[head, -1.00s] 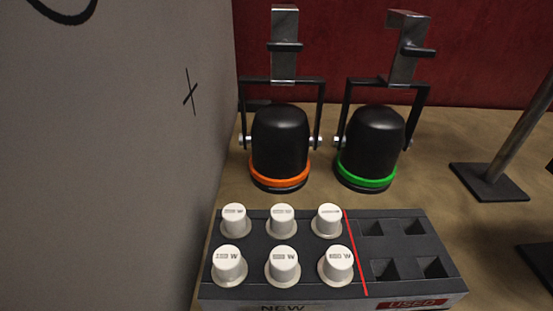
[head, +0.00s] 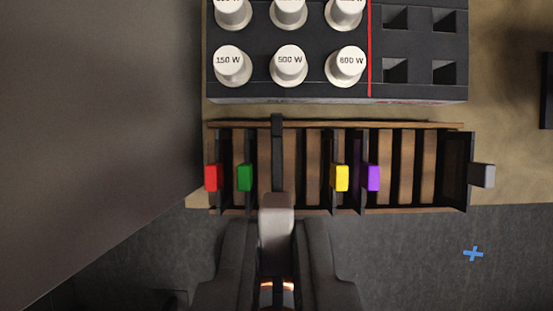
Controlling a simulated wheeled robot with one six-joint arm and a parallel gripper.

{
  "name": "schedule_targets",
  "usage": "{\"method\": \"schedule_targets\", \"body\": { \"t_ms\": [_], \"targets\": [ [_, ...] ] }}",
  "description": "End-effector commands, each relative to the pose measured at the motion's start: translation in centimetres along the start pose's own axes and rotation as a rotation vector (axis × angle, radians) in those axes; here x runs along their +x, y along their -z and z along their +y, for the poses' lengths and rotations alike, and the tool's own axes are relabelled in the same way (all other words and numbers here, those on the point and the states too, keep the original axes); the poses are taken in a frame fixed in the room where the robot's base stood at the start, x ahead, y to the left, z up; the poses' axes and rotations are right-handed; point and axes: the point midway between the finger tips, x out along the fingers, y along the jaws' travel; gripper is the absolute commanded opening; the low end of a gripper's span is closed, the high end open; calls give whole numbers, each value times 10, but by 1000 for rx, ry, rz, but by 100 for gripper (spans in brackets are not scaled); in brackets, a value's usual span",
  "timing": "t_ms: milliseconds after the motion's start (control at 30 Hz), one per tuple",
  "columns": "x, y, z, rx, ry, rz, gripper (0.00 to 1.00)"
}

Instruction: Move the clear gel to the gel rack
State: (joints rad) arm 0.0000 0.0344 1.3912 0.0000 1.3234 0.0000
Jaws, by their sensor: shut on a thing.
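My gripper (head: 276,238) is at the bottom middle of the head view, its two fingers shut on the pale tab of a gel, which I take for the clear gel (head: 277,212). Its thin dark frame points away from me over the gel rack (head: 437,208). It looks larger than the racked gels, so it seems to be above the rack; whether its lower edge is in a slot is hidden. The rack is a low wooden box with upright dividers. Red (head: 212,177), green (head: 245,177), yellow (head: 340,178) and purple (head: 373,178) tabbed gels stand in it.
A grey-tabbed piece (head: 482,175) is at the rack's right end. Behind the rack is a black lamp holder (head: 420,92) with white lamps on its left and empty square holes on its right. A grey wall (head: 90,130) stands close on the left.

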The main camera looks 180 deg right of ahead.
Motion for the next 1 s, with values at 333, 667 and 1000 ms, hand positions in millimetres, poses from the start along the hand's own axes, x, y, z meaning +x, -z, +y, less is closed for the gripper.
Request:
{"method": "schedule_targets", "body": {
  "t_ms": [333,667,1000],
  "targets": [
    [20,-9,0,0,0,-1,0],
    [38,-16,0,0,0,0,0],
    [42,-17,0,0,0,0,0]
  ]
}}
